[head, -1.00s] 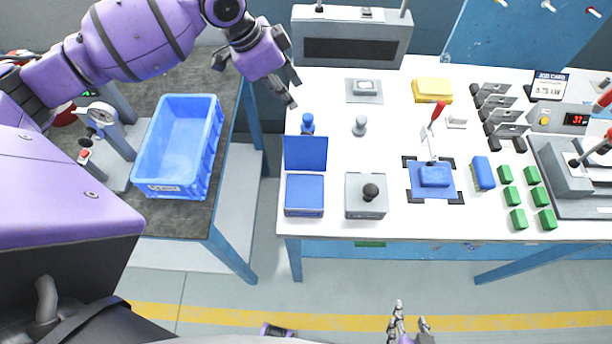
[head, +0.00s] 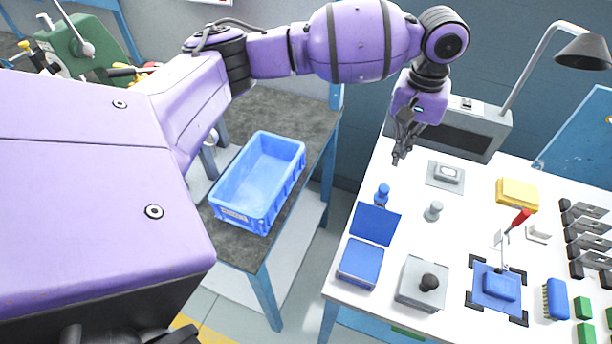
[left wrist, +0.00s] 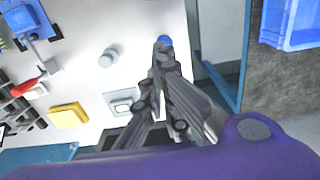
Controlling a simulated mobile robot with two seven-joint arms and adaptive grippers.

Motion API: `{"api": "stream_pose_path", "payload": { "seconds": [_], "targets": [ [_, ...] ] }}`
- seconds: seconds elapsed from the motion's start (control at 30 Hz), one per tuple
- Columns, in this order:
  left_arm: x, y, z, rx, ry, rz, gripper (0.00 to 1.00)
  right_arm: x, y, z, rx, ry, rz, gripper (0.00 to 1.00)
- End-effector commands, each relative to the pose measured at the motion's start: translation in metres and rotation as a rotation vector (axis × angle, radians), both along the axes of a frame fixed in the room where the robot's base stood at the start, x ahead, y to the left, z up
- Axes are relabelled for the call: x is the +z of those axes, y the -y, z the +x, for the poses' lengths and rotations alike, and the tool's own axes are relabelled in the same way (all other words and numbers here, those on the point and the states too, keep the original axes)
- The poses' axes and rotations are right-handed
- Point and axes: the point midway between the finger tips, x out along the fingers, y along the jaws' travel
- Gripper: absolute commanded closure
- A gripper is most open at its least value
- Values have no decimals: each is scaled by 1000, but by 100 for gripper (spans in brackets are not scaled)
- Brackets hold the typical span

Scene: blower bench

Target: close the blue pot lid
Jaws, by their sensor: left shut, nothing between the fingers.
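The blue pot (head: 360,262) is a square box at the left front of the white bench. Its blue lid (head: 375,224) stands raised at the pot's back edge, open. My left gripper (head: 397,158) is shut and empty, pointing down above the bench's back left part, behind the lid and apart from it. In the left wrist view my shut left fingers (left wrist: 162,58) cover part of a small blue knobbed object (left wrist: 165,39). The pot and lid do not show in that view. My right gripper is not in view.
The blue knobbed object (head: 382,194) stands just behind the lid. A grey knob (head: 433,211) and a grey box with a black knob (head: 421,284) are to the right. A blue crate (head: 258,183) sits on the left table, across a gap.

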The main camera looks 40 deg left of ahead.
Motion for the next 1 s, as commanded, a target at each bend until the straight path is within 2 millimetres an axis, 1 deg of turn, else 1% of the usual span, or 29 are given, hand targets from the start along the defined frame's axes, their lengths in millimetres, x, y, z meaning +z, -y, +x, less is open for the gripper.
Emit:
{"api": "stream_pose_path", "payload": {
  "seconds": [0.17, 0.4, 0.53, 0.6, 0.7, 0.83, 1.0],
  "targets": [
    [-25, 0, -1, 2, -3, 0, 100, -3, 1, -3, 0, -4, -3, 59],
    [-78, 0, -2, 0, -4, 0, 100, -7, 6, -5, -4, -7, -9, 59],
    [-104, 0, -2, -1, -4, 0, 100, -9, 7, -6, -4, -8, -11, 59],
    [-89, 4, -14, -4, 6, -2, 100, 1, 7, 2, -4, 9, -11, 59],
    [-83, 7, -25, -3, 8, -1, 100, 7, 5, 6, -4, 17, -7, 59],
    [-82, 10, -34, -2, 6, -2, 100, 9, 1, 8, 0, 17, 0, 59],
    [-83, 11, -37, -1, 2, -1, 100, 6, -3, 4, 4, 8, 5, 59]
  ]
}}
